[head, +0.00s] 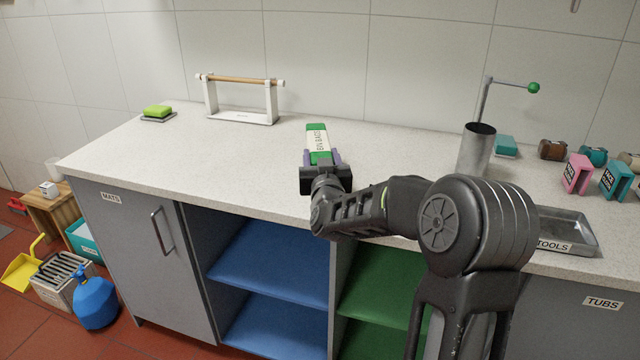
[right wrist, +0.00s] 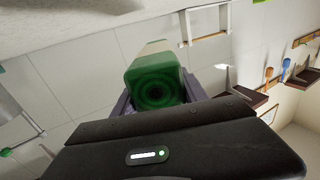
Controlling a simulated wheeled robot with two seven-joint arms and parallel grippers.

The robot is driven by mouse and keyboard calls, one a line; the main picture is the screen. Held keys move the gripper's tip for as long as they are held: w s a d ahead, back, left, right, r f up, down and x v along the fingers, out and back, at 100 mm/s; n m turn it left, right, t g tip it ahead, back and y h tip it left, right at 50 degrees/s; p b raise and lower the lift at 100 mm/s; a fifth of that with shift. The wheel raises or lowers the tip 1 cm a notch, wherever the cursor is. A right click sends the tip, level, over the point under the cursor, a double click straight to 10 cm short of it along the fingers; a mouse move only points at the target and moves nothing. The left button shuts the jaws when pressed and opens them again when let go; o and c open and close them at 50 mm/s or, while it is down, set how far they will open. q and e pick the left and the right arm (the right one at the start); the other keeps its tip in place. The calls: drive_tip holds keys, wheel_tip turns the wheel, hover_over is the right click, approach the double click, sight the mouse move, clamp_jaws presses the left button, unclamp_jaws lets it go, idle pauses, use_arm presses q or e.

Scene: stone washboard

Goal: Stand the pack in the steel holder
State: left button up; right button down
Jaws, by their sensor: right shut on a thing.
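The pack (head: 318,141) is a slim green and white box with a printed label. My right gripper (head: 322,160) is shut on its lower end, and the pack points up and away above the counter. In the right wrist view the pack's green end (right wrist: 158,82) sits between the fingers. The steel holder (head: 476,150) is an upright open-topped cylinder on the counter, to the right of the gripper and apart from the pack. My right arm passes in front of the holder's lower part. My left gripper is not in view.
A white stand with a wooden bar (head: 242,98) and a green sponge (head: 157,111) are at the back left. A tap rod with a green knob (head: 533,88) rises behind the holder. Pink (head: 577,174) and teal (head: 615,180) boxes and a tools tray (head: 568,232) lie right.

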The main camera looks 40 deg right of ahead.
drive_tip(key=shift+f, duration=1.8)
drive_tip(key=shift+f, duration=1.95)
drive_tip(key=c, duration=0.6)
unclamp_jaws()
